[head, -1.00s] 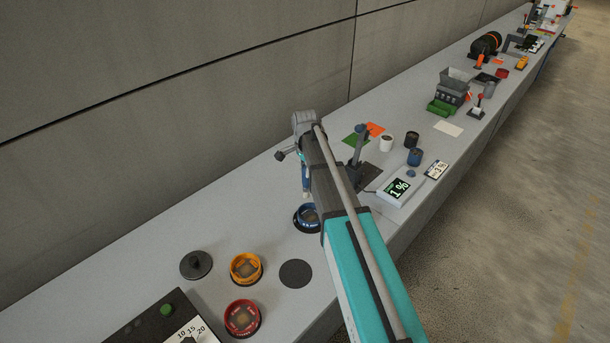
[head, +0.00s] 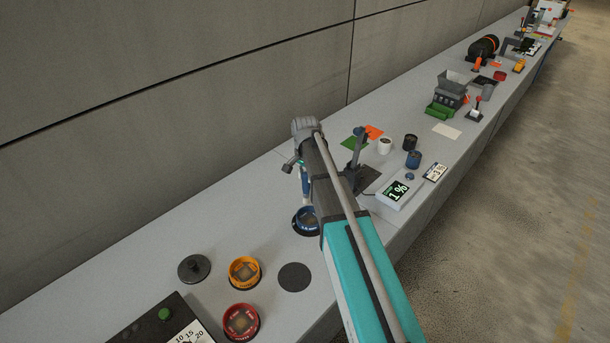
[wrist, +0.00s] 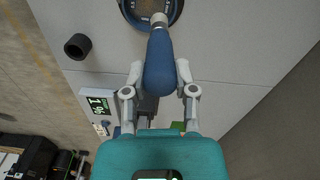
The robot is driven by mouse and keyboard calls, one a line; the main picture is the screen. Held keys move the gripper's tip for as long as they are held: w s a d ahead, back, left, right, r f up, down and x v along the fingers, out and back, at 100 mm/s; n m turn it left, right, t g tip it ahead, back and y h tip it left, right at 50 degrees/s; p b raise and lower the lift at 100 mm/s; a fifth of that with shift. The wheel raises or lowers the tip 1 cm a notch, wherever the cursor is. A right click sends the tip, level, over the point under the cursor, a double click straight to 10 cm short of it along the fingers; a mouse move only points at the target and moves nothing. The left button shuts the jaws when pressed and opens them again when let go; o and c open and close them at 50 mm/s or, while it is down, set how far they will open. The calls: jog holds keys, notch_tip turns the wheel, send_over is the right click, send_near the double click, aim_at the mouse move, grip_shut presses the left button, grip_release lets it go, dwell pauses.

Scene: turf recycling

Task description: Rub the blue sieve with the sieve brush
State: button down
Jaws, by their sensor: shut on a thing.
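The blue sieve (head: 297,225) sits on the grey bench, partly hidden behind my arm in the head view. In the wrist view its dark blue rim (wrist: 128,14) is cut off by the top edge. My gripper (wrist: 161,72) is shut on the sieve brush, with a finger on each side of its blue handle (wrist: 159,62). The brush's pale tip (wrist: 158,19) overlaps the near part of the sieve in the wrist view. I cannot tell whether it touches the mesh. The brush (head: 305,186) also shows upright above the sieve in the head view.
An orange sieve (head: 244,271), a red sieve (head: 241,321), a dark lid (head: 194,268) and a flat dark disc (head: 295,277) lie to the left. A scale (head: 395,194) stands right of my arm. A dark cup (wrist: 77,46) is beside the sieve in the wrist view.

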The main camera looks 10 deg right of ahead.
jog(key=n, duration=0.2)
jog(key=s+n, duration=0.1)
jog(key=n, duration=0.1)
jog(key=shift+s+f, duration=0.1)
jog(key=shift+f, duration=0.1)
dwell(0.4)
